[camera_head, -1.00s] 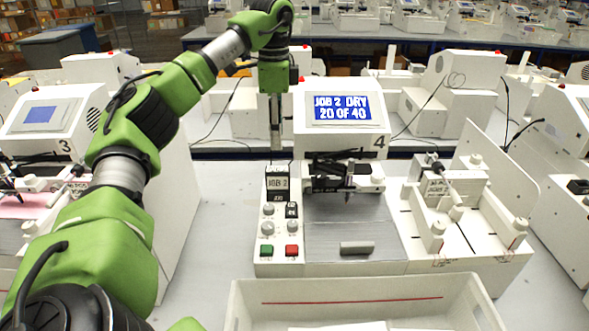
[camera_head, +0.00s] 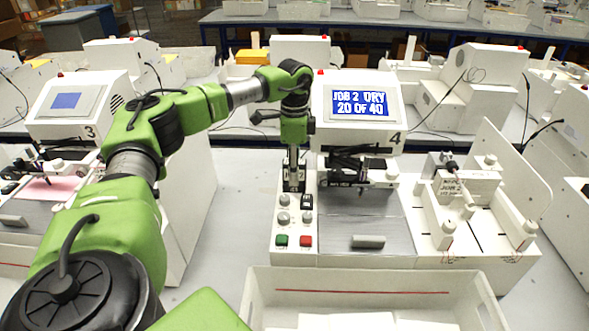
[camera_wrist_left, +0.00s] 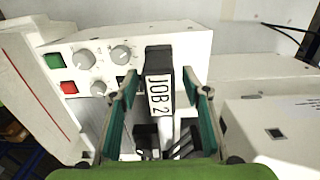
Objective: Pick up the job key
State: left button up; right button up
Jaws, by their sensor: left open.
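The job key is a dark block with a white "JOB 2" label (camera_wrist_left: 158,95), upright at the control panel in the left wrist view. My left gripper (camera_wrist_left: 167,86) is open, with one green-padded finger on each side of the key. Gaps show between the pads and the key. In the head view my left gripper (camera_head: 293,188) points down at the upper left of plotter 4's panel and hides the key. My right gripper is not in view.
Below the key are knobs (camera_head: 283,218), a green button (camera_head: 281,240) and a red button (camera_head: 306,240). Plotter 4's screen (camera_head: 360,103) reads "JOB 2 DRY 20 OF 40". A grey bar (camera_head: 368,241) lies on the bed. A white bin (camera_head: 262,292) stands in front.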

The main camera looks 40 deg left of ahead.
pick_arm(q)
jog(key=c, duration=1.2)
jog(key=shift+o, duration=0.2)
jog(key=shift+r, duration=0.1)
